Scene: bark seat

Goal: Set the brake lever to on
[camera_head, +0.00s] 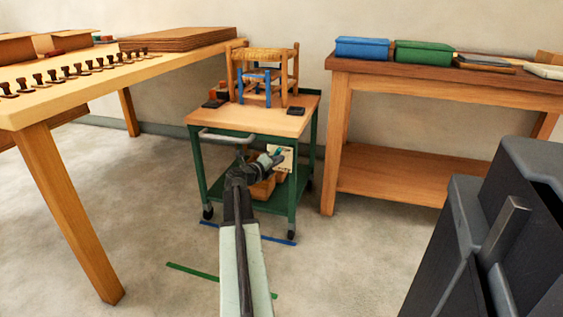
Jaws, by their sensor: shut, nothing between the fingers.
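A green trolley (203,168) with a wooden top stands in the middle of the view. A small pale plate (287,161) is on its front right side. A small teal piece (280,152) shows against the plate and may be the brake lever; I cannot tell its setting. My gripper (276,158) is shut and empty, right at the plate, and partly hides it. Whether it touches the teal piece is too small to tell.
A small woven-seat chair (264,55) stands on the trolley top, with a dark block (295,111) beside it. A long workbench (60,100) is at left, another bench (440,88) with blue and green boxes at right. Blue and green floor strips lie near the trolley.

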